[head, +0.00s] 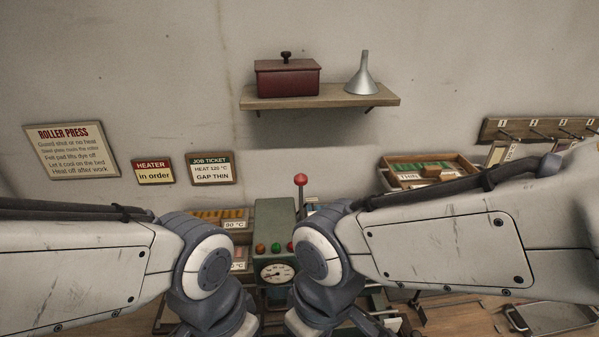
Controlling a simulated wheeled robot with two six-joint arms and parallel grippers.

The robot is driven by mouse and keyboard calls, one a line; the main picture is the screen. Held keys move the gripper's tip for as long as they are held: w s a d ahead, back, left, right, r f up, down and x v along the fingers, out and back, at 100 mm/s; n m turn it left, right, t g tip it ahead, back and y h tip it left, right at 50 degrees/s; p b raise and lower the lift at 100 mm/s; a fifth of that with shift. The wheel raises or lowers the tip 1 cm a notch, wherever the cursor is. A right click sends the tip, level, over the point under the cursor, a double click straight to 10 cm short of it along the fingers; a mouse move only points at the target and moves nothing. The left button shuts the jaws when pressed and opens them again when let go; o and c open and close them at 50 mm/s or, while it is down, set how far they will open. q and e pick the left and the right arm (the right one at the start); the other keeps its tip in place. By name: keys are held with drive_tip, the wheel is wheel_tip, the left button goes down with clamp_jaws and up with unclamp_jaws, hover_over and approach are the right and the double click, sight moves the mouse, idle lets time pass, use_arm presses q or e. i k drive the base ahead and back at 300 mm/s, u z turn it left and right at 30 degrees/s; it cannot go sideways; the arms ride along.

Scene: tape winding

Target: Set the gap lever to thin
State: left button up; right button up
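A lever with a red ball knob (300,180) stands upright behind a grey-green machine housing (274,215); I cannot tell whether it is the gap lever, and no gap scale is readable. The housing carries a round dial gauge (277,272) and a row of coloured buttons or lamps, including a green one (276,247).
An open wooden tray (390,168) with a "THIN" label stands right of the machine. A shelf (330,101) holds a red box (288,80) and a funnel (363,78). Racks with temperature labels (235,225) stand left of the housing. A metal tray (555,318) lies lower right.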

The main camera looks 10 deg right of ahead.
sight(301, 178)
drive_tip(key=z, duration=1.6)
drive_tip(key=k, duration=0.75)
drive_tip(key=u, duration=0.95)
drive_tip(key=i, duration=0.5)
